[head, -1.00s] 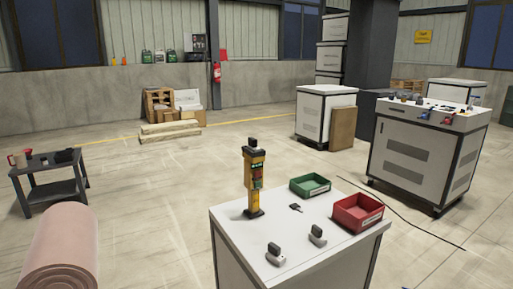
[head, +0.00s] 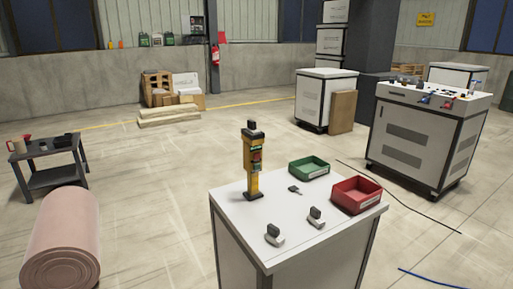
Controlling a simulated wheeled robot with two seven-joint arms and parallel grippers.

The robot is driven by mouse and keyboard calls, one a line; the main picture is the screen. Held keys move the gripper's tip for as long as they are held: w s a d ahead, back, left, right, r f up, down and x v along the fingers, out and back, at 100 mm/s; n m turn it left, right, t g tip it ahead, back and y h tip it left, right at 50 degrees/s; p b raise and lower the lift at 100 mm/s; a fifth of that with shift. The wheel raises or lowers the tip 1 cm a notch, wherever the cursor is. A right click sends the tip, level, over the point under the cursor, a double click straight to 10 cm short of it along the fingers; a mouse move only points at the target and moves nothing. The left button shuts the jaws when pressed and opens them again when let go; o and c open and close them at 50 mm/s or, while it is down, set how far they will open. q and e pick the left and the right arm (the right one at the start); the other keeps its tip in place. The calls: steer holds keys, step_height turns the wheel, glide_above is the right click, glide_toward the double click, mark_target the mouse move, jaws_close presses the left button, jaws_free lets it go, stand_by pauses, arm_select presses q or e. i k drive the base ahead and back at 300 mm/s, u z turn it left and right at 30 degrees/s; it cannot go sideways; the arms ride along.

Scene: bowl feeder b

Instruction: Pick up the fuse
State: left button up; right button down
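No item is clearly marked as the fuse. On the white cabinet top (head: 240,214) lie a small flat dark piece (head: 294,189) and two small grey-and-white pieces with dark tops, a left one (head: 274,235) and a right one (head: 316,217). They are too small for me to tell which, if any, is the fuse. A yellow post device (head: 252,170) with a black top and base stands upright at the back left of the top. Neither of my grippers is in view.
A green tray (head: 309,168) and a red tray (head: 357,195) sit at the cabinet's right side. A dark side table (head: 48,165) and a pink roll (head: 62,240) stand left. Another white cabinet (head: 420,140) stands right. Dark and blue cables (head: 430,276) lie on the floor.

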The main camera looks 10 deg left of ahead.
mark_target(251, 127)
steer(key=u, duration=1.7)
steer(key=i, duration=1.15)
steer(key=z, duration=0.8)
